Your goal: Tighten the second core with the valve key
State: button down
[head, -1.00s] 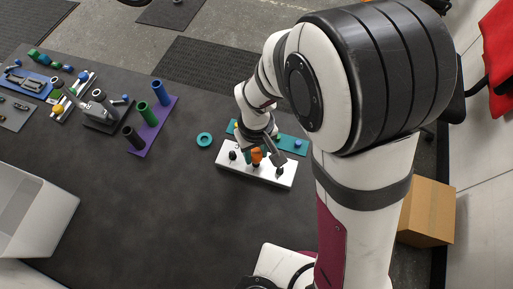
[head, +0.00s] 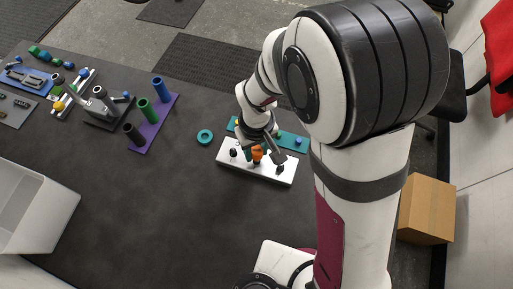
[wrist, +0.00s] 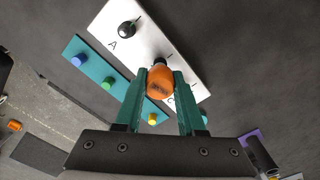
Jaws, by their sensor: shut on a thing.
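My gripper (wrist: 160,90) has its two teal fingers shut on the orange valve key (wrist: 161,82). The key also shows in the head view (head: 257,155), over the middle of the white block (head: 228,162). In the wrist view, a dark piece shows at the key's far end, at the middle position of the block (wrist: 185,50). I cannot tell how far the key is seated on it. A black core (wrist: 127,30) stands by the letter A, with a line mark beside it. Another black core (head: 280,169) stands at the block's right end.
A teal strip (wrist: 95,67) with blue, green and yellow pegs lies beside the block. A teal ring (head: 205,136) lies to its left. A purple rack (head: 155,125) with upright tubes stands farther left, and a pale bin (head: 35,205) at the left edge. The front table is clear.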

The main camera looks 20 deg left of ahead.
jog(key=shift+s+d+f, duration=0.1)
jog(key=shift+f, duration=0.05)
jog(key=m, duration=0.5)
jog(key=shift+m, duration=0.4)
jog(key=m, duration=0.6)
jog(key=shift+s, duration=0.1)
jog(key=c, duration=0.5)
grip_release()
